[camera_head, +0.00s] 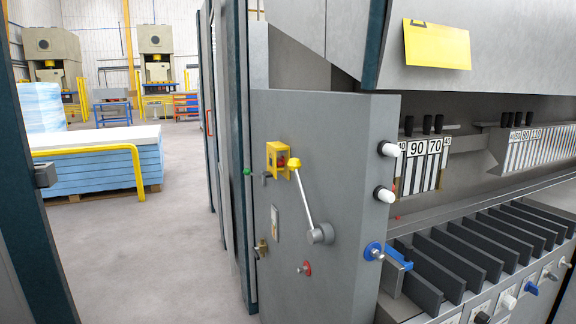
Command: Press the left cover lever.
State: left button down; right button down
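A grey metal lever (308,205) with a yellow knob sits on the front of the grey side panel (345,135) of the machine. It slants up and left from a round grey pivot. Its knob is beside a yellow bracket (276,158) with a red part in it; I cannot tell whether they touch. A blue knob (374,251) and a blue handle (398,258) are at the panel's lower right. No label shows which of these is the left cover lever. Neither of my grippers is in view.
Two black-and-white knobs (388,149) stick out from the panel's right edge, and a red knob (305,268) is low on it. Dark slotted plates (470,250) lie at right. The floor (165,240) at left is open, before a blue stack (95,170) with a yellow rail.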

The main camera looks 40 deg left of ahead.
aim_at(314, 236)
jog(key=i+j, duration=0.2)
jog(key=j, duration=0.15)
jog(key=i+j+z, duration=0.1)
jog(key=j, duration=0.25)
jog(key=i+j, duration=0.5)
jog(key=j, duration=0.25)
jog(key=i+j+z, duration=0.1)
jog(key=j, duration=0.25)
jog(key=i, duration=0.05)
